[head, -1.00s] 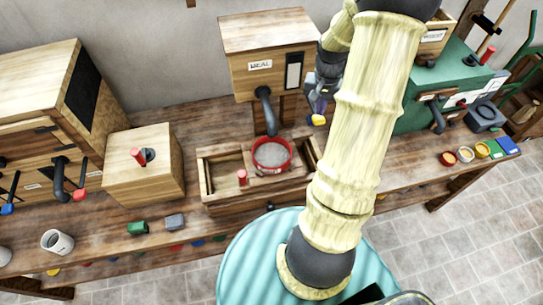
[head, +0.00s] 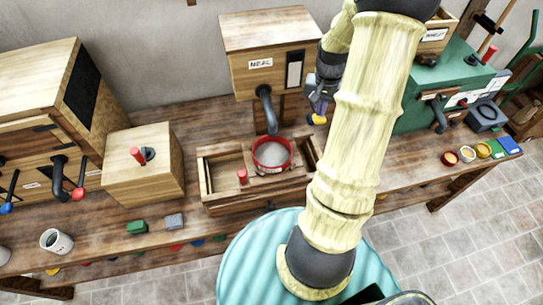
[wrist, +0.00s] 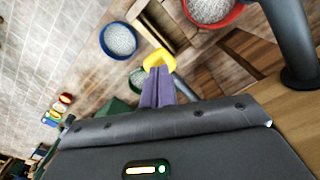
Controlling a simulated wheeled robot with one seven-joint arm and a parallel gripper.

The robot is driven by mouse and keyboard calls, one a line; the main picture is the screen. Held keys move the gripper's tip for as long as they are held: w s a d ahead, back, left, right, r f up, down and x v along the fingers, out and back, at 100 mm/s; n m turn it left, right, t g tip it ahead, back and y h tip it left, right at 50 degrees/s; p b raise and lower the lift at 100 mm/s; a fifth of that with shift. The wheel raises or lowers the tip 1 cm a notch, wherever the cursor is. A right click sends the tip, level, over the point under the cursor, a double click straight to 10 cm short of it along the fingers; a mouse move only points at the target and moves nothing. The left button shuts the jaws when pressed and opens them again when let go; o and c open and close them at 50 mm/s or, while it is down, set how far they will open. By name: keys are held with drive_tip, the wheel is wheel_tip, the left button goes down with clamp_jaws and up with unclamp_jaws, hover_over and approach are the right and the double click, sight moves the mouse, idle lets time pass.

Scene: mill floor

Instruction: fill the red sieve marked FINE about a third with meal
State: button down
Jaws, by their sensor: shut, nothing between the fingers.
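The red sieve (head: 273,166) sits in a wooden tray frame under the dark spout (head: 266,110) of the box labelled MEAL (head: 268,75). Pale grainy stuff covers its bottom; the depth is hard to judge. A small label on its front is too small to read. The red sieve (wrist: 238,14) is cut by the top edge of the wrist view, beside the spout (wrist: 289,35). My gripper (wrist: 157,75), with purple fingers, is shut and empty. Its tips are at a yellow piece (wrist: 159,57) to the right of the spout; I cannot tell whether they touch.
A blue-rimmed round vessel (wrist: 119,40) with pale contents shows in the wrist view. A wooden box with a red knob (head: 137,155) stands left of the tray, with a white cup (head: 56,242) further left. A green machine (head: 400,119) and several small coloured items stand right. My arm hides the bench's middle right.

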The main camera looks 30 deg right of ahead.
sight(319, 119)
drive_tip(key=shift+f+b, duration=1.6)
drive_tip(key=shift+f, duration=0.85)
drive_tip(key=shift+r, duration=0.1)
idle(1.4)
wheel_tip(319, 119, up, 9)
drive_tip(key=p, duration=0.7)
drive_tip(key=shift+r+p, duration=0.1)
drive_tip(key=shift+p, duration=0.3)
